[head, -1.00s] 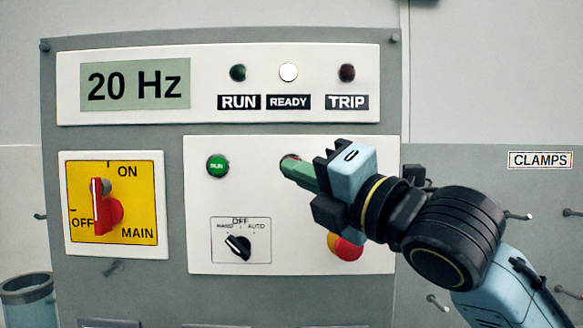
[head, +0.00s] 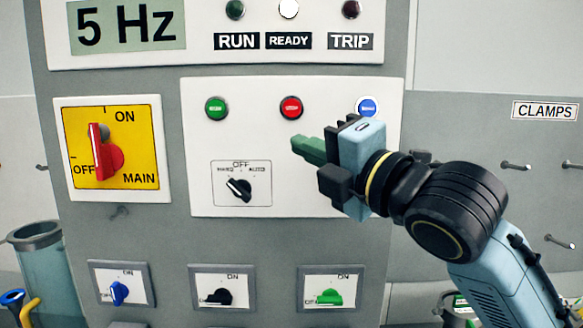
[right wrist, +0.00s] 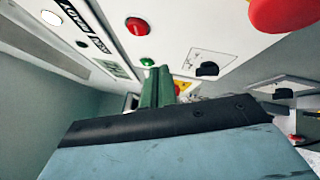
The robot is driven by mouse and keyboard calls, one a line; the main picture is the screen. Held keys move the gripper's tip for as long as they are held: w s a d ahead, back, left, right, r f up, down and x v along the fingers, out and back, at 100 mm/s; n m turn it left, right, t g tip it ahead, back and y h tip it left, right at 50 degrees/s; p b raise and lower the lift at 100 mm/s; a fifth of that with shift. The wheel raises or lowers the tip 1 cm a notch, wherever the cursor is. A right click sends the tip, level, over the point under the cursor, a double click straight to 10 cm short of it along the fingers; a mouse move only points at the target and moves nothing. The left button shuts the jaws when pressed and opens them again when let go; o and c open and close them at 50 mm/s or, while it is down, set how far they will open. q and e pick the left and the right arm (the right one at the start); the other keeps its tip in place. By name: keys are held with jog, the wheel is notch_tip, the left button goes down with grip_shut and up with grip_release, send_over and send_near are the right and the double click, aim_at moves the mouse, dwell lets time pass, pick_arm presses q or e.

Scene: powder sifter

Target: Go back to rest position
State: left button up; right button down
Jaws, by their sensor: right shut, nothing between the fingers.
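My right gripper (head: 303,150) comes in from the right in the head view, its green fingers shut and empty. It is in front of the white button panel (head: 200,195), below the red button (head: 291,107), and apart from that button. In the right wrist view the green fingers (right wrist: 158,87) point towards the panel, with the red button (right wrist: 138,26) and green button (right wrist: 147,61) beyond them. A blue button (head: 367,107) shows just above the gripper. My left gripper is not in view.
The display (head: 127,25) reads 5 Hz. The READY lamp (head: 289,8) is white; RUN and TRIP look dark. The red main switch (head: 104,155) is on a yellow plate. Small blue, black and green switches sit below. A CLAMPS label (head: 544,111) and pegs are at right.

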jog(key=s+d+f+m+g+h, duration=0.1)
jog(key=d+f+m+h, duration=0.2)
jog(key=f+m, duration=0.55)
jog(key=s+d+f+m+g+h, duration=0.2)
jog(key=d+f+m, duration=0.15)
jog(key=f, duration=0.95)
jog(key=s+d+f+m+g+h, duration=0.1)
jog(key=d+f+m+h, duration=0.3)
jog(key=f, duration=0.7)
jog(key=s+d+f+m+g+h, duration=0.2)
jog(key=s+d+f+m+g, duration=0.3)
jog(key=s+f, duration=0.55)
jog(key=s+d+f+m+g+h, duration=0.2)
jog(key=s+d+f+m, duration=0.2)
jog(key=s+f+m, duration=0.6)
jog(key=s+f+n+g+b, duration=0.3)
jog(key=f+b, duration=0.5)
jog(key=f, duration=2.4)
jog(key=s+d+f+b, duration=0.3)
jog(key=s+f+b, duration=0.2)
jog(key=s+f, duration=1.2)
notch_tip(320, 180, down, 3)
jog(key=shift+f+b, duration=0.15)
jog(key=shift+b, duration=0.25)
